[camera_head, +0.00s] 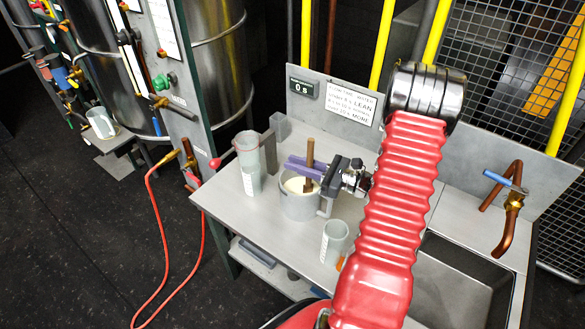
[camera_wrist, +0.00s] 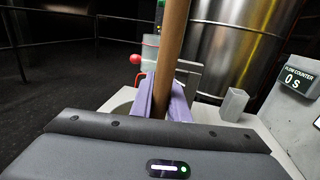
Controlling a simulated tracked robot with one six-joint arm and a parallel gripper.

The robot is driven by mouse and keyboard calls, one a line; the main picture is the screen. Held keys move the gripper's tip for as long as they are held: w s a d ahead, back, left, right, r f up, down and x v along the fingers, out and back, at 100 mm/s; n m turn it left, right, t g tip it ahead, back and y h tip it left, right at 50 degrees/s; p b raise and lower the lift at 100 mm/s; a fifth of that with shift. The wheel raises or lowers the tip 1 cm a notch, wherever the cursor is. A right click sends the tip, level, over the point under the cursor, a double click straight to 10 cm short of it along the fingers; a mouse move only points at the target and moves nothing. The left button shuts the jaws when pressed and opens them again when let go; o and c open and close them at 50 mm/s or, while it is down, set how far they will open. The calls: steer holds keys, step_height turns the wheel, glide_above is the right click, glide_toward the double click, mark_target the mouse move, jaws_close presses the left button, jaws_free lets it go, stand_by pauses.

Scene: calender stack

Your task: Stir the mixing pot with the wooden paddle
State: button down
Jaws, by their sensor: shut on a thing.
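The mixing pot (camera_head: 300,207) is a grey vessel with a pale, creamy content, standing on the metal bench. The wooden paddle (camera_head: 310,152) is a brown stick standing nearly upright, with its lower end inside the pot. My gripper (camera_head: 303,168) has purple fingers and is shut on the paddle just above the pot's rim. In the wrist view the paddle (camera_wrist: 174,45) rises between the purple fingers (camera_wrist: 162,100). The paddle's bottom end is hidden, and my gripper body covers most of the pot in the wrist view.
A tall grey cylinder (camera_head: 249,165) stands left of the pot, and a smaller cup (camera_head: 335,241) stands in front right. A counter reading 0 s (camera_head: 304,88) and a sign (camera_head: 338,102) are behind. A sink (camera_head: 455,285) and copper tap (camera_head: 511,205) lie to the right.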

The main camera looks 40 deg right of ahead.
steer(key=x, duration=0.4)
steer(key=shift+w+a, duration=0.1)
steer(key=shift+a, duration=0.05)
steer(key=shift+d+v, duration=0.35)
steer(key=shift+v, duration=1.75)
step_height(320, 180, up, 15)
steer(key=w+a, duration=0.1)
steer(key=a, duration=0.1)
steer(key=shift+w, duration=0.25)
stand_by(0.7)
stand_by(0.5)
